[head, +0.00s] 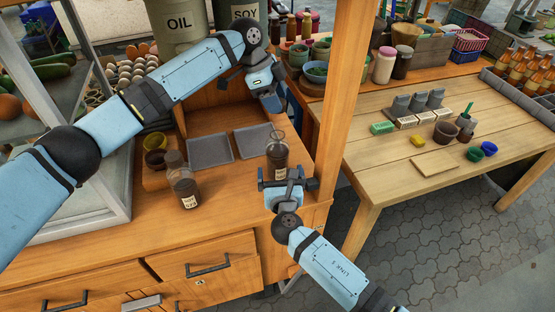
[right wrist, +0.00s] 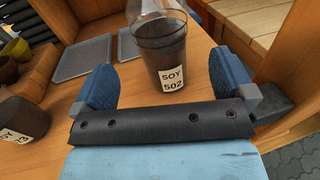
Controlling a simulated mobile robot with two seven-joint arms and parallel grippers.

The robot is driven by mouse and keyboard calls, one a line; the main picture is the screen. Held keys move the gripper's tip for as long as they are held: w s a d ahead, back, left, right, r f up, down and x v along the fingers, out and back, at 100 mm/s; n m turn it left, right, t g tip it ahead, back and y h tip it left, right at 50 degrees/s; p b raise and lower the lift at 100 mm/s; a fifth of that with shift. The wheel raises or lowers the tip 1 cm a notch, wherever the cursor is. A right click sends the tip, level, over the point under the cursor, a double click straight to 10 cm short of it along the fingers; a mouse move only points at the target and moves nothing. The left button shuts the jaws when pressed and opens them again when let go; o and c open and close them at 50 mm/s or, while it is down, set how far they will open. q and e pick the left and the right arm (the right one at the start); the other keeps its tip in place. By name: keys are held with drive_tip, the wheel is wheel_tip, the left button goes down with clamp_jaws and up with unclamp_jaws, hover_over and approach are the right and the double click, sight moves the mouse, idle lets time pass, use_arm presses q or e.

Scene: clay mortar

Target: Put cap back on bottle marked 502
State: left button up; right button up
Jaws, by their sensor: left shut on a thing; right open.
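The bottle marked SOY 502 (head: 278,160) stands upright on the wooden counter, dark liquid inside and a clear upper part; no cap shows on it. In the right wrist view the bottle (right wrist: 167,55) stands between and slightly beyond the fingertips, its label facing me. My right gripper (head: 286,178) is open around the bottle's near side, and its two blue fingers (right wrist: 160,68) are apart. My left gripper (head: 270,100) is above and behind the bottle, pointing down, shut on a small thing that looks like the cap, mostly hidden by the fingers.
A second labelled bottle (head: 184,185) with a dark top stands to the left. Two grey trays (head: 210,151) lie behind on the counter. A wooden post (head: 338,100) rises close to the right of the bottle. Bowls (head: 155,142) sit at the left.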

sight(279, 161)
drive_tip(key=w, duration=0.6)
drive_tip(key=shift+a, duration=0.3)
drive_tip(key=c, duration=1.3)
use_arm(q)
drive_tip(key=shift+f, duration=2.45)
